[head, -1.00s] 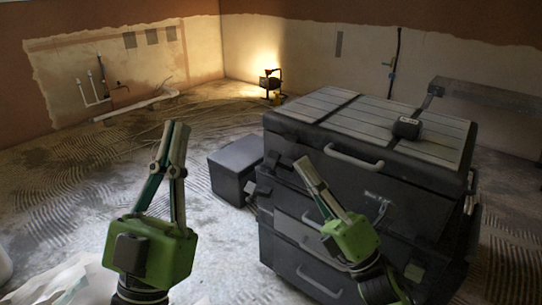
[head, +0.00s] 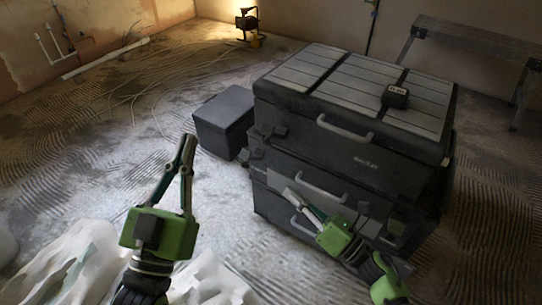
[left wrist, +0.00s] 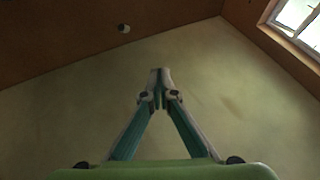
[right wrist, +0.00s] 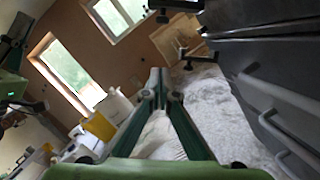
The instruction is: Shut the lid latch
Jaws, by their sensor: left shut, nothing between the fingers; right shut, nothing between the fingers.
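A stack of dark toolboxes stands at centre right in the head view, its grey slatted top lid (head: 330,85) lying flat. A small dark latch-like fitting (head: 280,131) sits at the top box's front left. Another small fitting (head: 363,207) is on the box below; I cannot tell whether either is open. In the right wrist view a dark bracket-like part (right wrist: 197,58) juts from the box side. My right gripper (head: 292,193) is shut and empty in front of the lower boxes, close to a handle. My left gripper (head: 188,138) is shut and empty, raised left of the stack.
A smaller dark box (head: 223,120) stands left of the stack. A black block (head: 395,95) lies on the lid. Handles (head: 345,130) stick out from the box fronts. Crumpled white sheeting (head: 75,265) lies at front left. A trestle (head: 480,40) stands behind right.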

